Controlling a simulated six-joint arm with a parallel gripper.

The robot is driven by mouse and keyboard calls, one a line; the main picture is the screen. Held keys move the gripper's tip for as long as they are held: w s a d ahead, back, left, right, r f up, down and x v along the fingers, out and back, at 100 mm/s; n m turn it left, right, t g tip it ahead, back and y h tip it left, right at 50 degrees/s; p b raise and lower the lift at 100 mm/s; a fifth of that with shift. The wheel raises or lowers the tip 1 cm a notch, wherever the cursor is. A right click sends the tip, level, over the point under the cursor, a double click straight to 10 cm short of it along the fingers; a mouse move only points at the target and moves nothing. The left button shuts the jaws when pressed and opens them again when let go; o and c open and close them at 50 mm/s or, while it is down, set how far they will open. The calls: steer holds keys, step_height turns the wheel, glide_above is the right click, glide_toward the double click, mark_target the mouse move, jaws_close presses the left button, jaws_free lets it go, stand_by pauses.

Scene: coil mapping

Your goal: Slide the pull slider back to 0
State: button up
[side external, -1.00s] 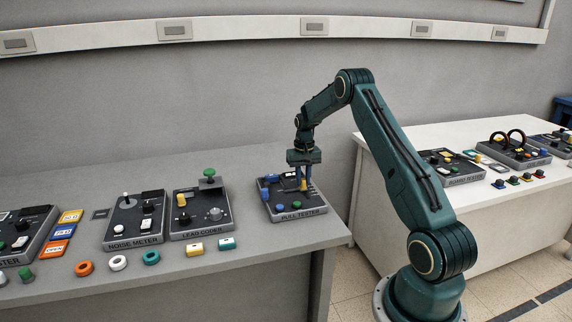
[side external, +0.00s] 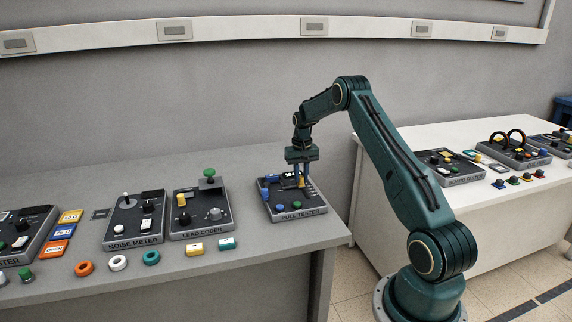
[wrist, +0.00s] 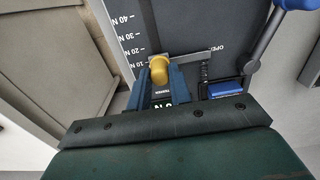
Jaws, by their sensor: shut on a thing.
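The pull tester (side external: 290,212) is a dark panel at the right end of the grey bench. Its pull slider has a yellow knob (wrist: 159,70), which also shows small in the side view (side external: 301,182). My gripper (wrist: 159,80) is shut on this knob, one blue finger on each side. In the side view my gripper (side external: 301,180) points down over the panel. In the wrist view the knob is beside the low end of the printed scale (wrist: 132,45), near the 10 N mark. The 0 mark cannot be made out, and the display below the knob is partly hidden.
A white table (side external: 400,190) is behind my arm.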

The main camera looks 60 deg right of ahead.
steer(key=shift+w+d, duration=0.6)
stand_by(0.9)
steer(key=o, duration=0.8)
steer(key=shift+c, duration=0.2)
steer(key=shift+r, duration=0.15)
step_height(320, 180, up, 7)
stand_by(0.7)
